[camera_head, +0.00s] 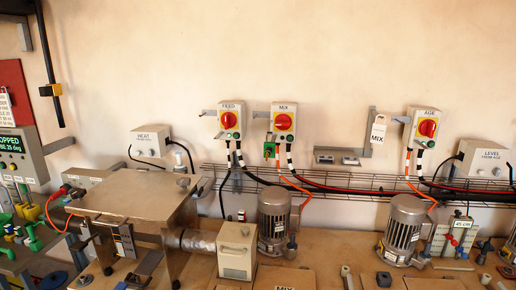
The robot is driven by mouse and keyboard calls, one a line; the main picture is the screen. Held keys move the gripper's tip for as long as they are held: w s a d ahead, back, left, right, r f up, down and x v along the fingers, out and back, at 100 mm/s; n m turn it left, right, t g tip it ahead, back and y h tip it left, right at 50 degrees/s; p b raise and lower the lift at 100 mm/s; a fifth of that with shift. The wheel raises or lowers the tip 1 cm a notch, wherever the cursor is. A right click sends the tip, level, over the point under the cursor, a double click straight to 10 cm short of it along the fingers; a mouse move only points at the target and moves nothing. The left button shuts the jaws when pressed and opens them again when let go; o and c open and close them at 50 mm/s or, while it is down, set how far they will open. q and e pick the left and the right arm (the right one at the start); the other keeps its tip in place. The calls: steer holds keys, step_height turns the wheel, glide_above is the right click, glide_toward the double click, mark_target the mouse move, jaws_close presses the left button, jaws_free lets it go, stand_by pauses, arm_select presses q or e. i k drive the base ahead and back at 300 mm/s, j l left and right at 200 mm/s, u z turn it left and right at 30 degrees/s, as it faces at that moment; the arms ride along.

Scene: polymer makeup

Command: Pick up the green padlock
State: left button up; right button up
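A small green padlock (269,151) hangs at the lower left of the MIX switch box (284,122) on the back wall. The box has a red rotary knob on a yellow plate. Whether the padlock's shackle is locked through a hasp is too small to tell. Neither of my grippers shows in the head view.
A FEED switch box (231,120) is to the left and an AGE switch box (424,127) to the right. A wire cable tray (350,187) with cables runs below. Motors (273,220), a metal-topped stand (130,197) and a grey box (237,250) crowd the bench.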

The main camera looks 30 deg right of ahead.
mark_target(270, 147)
steer(key=i+j+z, duration=0.15)
steer(key=j+z, duration=0.15)
steer(key=z, duration=0.2)
steer(key=i+j+z, duration=0.1)
steer(key=j+z, duration=0.25)
steer(key=z, duration=0.15)
